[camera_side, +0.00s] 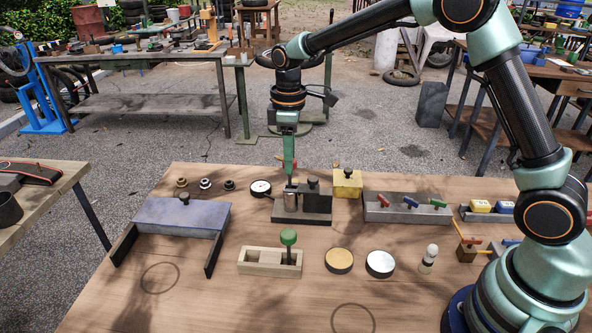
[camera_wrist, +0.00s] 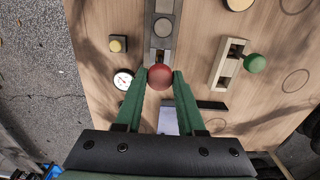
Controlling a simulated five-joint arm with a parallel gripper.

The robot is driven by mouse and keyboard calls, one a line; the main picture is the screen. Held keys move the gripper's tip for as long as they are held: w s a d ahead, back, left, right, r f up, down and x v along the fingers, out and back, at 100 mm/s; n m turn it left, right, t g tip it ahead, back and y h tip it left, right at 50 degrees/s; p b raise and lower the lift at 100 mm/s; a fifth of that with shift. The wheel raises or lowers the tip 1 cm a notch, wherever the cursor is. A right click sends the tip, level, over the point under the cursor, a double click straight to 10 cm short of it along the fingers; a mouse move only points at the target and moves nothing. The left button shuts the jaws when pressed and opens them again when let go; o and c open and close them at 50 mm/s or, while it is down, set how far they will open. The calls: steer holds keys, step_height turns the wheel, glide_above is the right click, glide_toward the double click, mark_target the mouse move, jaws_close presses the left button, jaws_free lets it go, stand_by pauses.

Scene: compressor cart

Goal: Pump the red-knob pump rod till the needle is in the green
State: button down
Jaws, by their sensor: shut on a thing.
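The pump (camera_side: 301,219) stands at the back middle of the wooden table, with a dark base, a metal cylinder and a dark block. Its red knob (camera_wrist: 160,77) shows in the wrist view between my fingertips. My gripper (camera_side: 289,179) points straight down over the pump and is shut on this knob; in the side view the fingers mostly hide it. The rod below is largely hidden. The round white gauge (camera_side: 260,188) lies left of the pump, and also shows in the wrist view (camera_wrist: 123,79). Its needle and green zone are too small to read.
A yellow block (camera_side: 347,184) stands close behind the pump on the right. A grey rack with coloured levers (camera_side: 408,208) is further right. A wooden block with a green knob (camera_side: 288,237) is in front, and a blue-grey panel (camera_side: 181,216) is at left.

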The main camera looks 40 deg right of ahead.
steer(key=shift+r, duration=0.25)
steer(key=shift+f, duration=2.05)
steer(key=shift+r, duration=2.05)
steer(key=shift+f, duration=0.1)
steer(key=shift+f, duration=1.95)
steer(key=shift+r, duration=0.1)
steer(key=shift+r, duration=1.95)
